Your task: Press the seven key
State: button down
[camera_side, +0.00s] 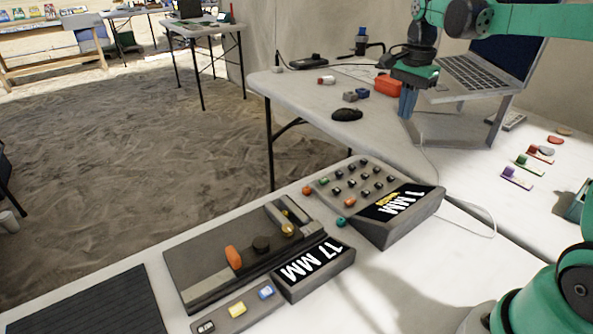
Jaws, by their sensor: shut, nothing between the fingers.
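The key labels are too small to read, so I cannot tell which is the seven key. My gripper (407,114) hangs at the upper right with its blue fingers pointing down. The fingers are shut and empty, well apart from the keypad in the picture, by the laptop stand.
A measuring device (200,262) with a "17 MM" display (310,268) lies left of the keypad, holding an orange piece (233,257). A button strip (215,318) is in front. A laptop (480,78) on a stand, a black mouse (347,114) and a red box (388,86) are behind.

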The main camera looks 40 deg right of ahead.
aim_at(390, 176)
jog(key=shift+d, duration=0.15)
jog(key=shift+f, duration=0.1)
notch_tip(390, 176, down, 14)
jog(key=shift+r, duration=0.1)
dwell(0.5)
jog(key=shift+f, duration=0.9)
notch_tip(390, 176, up, 14)
jog(key=shift+r, duration=0.25)
dwell(0.5)
